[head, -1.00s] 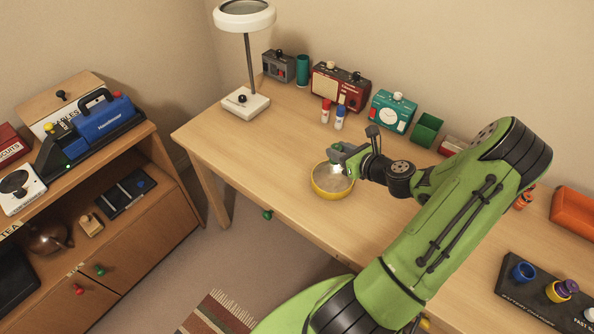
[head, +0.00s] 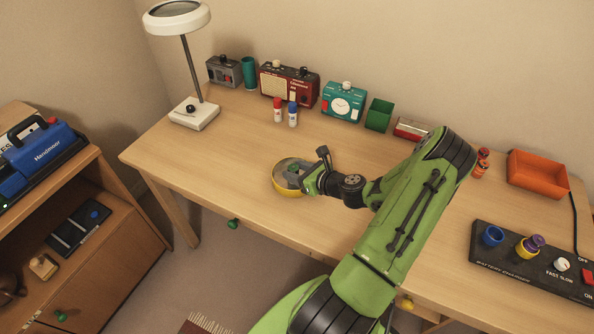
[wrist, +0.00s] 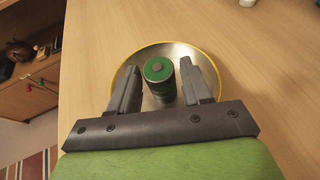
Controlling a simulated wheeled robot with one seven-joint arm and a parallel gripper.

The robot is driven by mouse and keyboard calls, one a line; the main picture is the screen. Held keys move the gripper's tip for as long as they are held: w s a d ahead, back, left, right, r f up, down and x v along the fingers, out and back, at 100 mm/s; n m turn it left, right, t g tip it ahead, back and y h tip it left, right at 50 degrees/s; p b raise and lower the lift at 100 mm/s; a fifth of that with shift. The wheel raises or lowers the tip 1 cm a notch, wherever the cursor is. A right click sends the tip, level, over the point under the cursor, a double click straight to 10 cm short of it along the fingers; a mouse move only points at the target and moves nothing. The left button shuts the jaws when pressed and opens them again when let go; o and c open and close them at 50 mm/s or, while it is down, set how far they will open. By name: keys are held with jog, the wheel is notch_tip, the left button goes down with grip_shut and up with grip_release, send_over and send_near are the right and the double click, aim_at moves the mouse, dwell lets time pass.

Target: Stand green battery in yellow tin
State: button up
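The yellow tin (head: 276,188) is a round, shallow bowl with a grey metal inside, on the desk left of my arm; its yellow rim shows in the wrist view (wrist: 113,80). The green battery (wrist: 158,71) stands about upright inside the tin, its round green end facing the wrist camera. My gripper (wrist: 160,75) reaches over the tin with one finger on each side of the battery. Narrow gaps show between the fingers and the battery, so it looks open around it. In the head view my gripper (head: 298,176) hides the battery.
A red-capped and a blue-capped bottle (head: 292,116) stand behind the tin, before a red radio (head: 290,86) and teal clock (head: 343,103). A white lamp (head: 195,115) is at the left. A battery charger (head: 510,262) and orange tray (head: 537,174) are at the right. Desk around the tin is clear.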

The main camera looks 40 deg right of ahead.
jog(key=shift+o, duration=0.6)
jog(key=shift+r, duration=0.1)
